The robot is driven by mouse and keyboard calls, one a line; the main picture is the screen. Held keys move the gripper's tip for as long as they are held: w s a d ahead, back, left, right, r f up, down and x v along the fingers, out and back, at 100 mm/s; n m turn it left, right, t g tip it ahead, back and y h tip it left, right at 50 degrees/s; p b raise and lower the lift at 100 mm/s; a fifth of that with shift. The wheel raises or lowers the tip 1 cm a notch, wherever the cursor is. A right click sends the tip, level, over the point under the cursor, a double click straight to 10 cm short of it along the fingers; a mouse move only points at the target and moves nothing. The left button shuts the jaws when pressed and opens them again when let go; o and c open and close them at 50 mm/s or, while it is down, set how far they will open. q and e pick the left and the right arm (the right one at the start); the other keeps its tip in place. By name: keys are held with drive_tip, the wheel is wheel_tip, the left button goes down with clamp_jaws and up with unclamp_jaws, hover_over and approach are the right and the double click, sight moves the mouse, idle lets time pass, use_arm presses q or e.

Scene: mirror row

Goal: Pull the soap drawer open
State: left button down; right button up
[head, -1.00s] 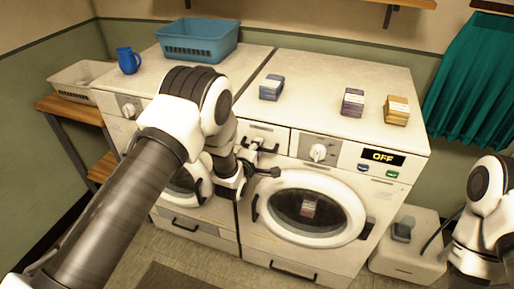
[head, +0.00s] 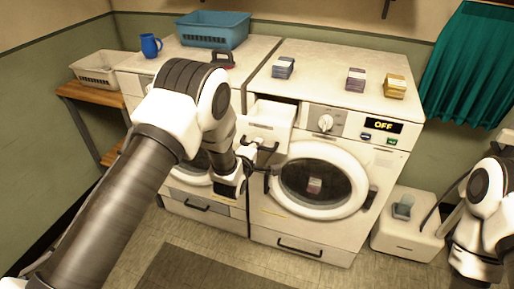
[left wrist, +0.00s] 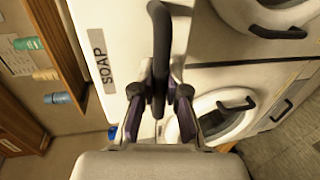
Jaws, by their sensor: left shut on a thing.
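The white soap drawer (head: 268,125) sticks out of the upper left of the right washer (head: 345,115), with a dark gap behind its front. Its black bar handle (head: 270,148) is on the front. In the left wrist view the drawer front carries a SOAP label (left wrist: 96,57). My left gripper (head: 258,158) is at the handle; in the left wrist view the gripper (left wrist: 160,97) has its fingers on either side of the handle bar (left wrist: 161,40) and is shut on it. My right arm shows at the right edge, but its gripper is out of view.
The round washer door (head: 318,182) is shut just below the drawer. Several small stacks, one yellow (head: 395,87), stand on top. A blue basket (head: 213,30) and blue mug (head: 150,45) stand on the left machine. A white box (head: 405,235) stands on the floor at right.

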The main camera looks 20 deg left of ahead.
use_arm(q)
drive_tip(key=shift+w, duration=0.45)
drive_tip(key=c, duration=1.2)
unclamp_jaws()
drive_tip(key=shift+s, duration=0.1)
drive_tip(key=shift+s+a, duration=0.1)
drive_tip(key=shift+s, duration=0.05)
drive_tip(key=v, duration=1.2)
